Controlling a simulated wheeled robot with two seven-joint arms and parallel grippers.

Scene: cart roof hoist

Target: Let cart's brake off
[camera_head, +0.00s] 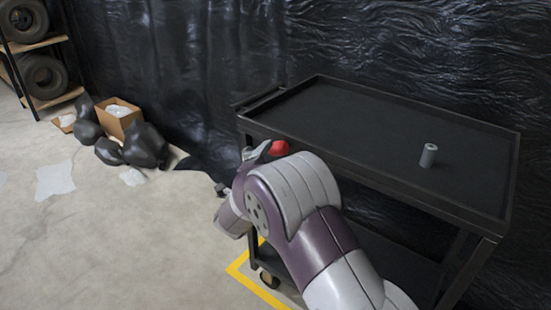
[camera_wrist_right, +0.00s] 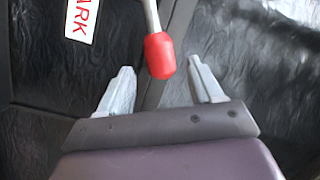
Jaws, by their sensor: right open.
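The cart (camera_head: 380,115) is black with a tray top and a lower shelf, standing at the right in the head view. A red knob (camera_head: 279,148) shows at its left end, just past my right wrist. In the right wrist view the red knob (camera_wrist_right: 158,56) sits on the end of a grey metal lever (camera_wrist_right: 151,14). My right gripper (camera_wrist_right: 163,75) is open, with one finger on each side of the knob; I cannot tell whether either touches it. In the head view my own arm hides most of this gripper. My left gripper is out of view.
A grey-green cylinder (camera_head: 428,155) stands on the cart's top. A white label with red letters "ARK" (camera_wrist_right: 82,18) is beside the lever. Yellow floor tape (camera_head: 247,285) runs by the cart's wheel (camera_head: 269,279). Black bags (camera_head: 144,146) and a cardboard box (camera_head: 118,117) lie at left; floor between is mostly clear.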

